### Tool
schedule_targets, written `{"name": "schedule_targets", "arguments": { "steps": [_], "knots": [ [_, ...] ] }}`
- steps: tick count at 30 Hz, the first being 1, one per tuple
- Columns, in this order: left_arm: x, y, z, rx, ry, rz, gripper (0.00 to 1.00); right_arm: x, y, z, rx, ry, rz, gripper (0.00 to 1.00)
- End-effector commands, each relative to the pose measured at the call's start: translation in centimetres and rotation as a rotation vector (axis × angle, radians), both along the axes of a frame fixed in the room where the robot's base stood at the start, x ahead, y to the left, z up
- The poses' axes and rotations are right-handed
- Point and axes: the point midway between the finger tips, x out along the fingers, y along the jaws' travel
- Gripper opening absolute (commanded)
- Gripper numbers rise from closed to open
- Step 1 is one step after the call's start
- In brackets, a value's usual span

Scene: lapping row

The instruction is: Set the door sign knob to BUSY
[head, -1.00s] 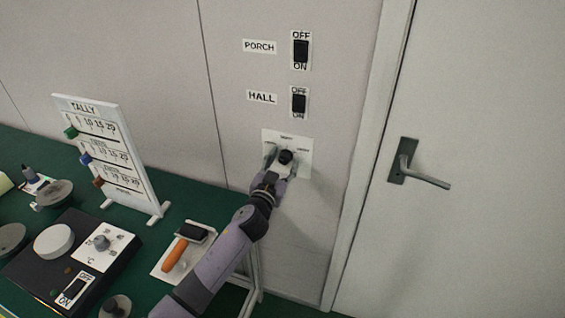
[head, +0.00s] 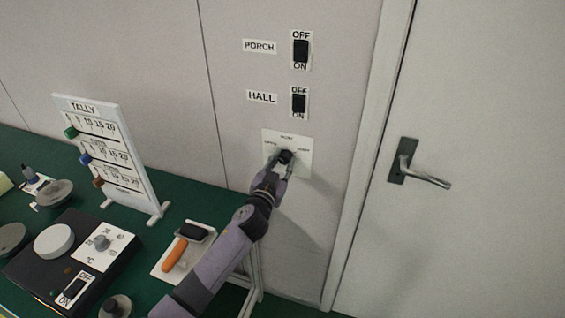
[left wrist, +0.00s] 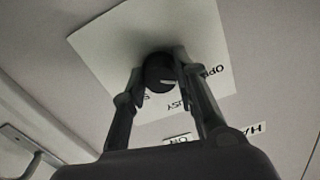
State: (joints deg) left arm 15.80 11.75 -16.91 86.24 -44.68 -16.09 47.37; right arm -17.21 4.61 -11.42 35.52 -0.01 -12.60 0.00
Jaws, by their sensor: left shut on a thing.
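The door sign is a white plate (head: 302,165) on the wall, with a small dark round knob (head: 285,156) at its middle. Small labels stand at its left, top and right, too small to read surely in the head view. In the left wrist view the plate (left wrist: 108,50) appears turned over, with OPEN at the right and a partly hidden label, seemingly BUSY, below the knob (left wrist: 158,72). A pale mark shows on the knob's face; its exact heading is unclear. My left gripper (head: 280,162) is shut on the knob, one finger on each side. My right gripper is not in view.
HALL (head: 299,103) and PORCH (head: 301,50) switches are above the plate. A door with a lever handle (head: 425,178) is at the right.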

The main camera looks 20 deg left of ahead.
Motion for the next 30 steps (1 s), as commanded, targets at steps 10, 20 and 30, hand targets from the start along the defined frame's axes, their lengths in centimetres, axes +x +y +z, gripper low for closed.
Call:
{"name": "schedule_targets", "arguments": {
  "steps": [10,20,30],
  "knots": [
    [-0.01,-0.01,-0.02,0.163,-0.006,0.000,0.00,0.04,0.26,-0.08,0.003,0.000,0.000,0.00],
    [0.00,0.01,0.01,0.469,-0.016,-0.001,0.00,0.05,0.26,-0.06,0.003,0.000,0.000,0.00],
    [0.01,0.07,0.07,0.772,-0.027,-0.001,0.00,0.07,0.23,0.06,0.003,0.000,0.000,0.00]
  ]
}}
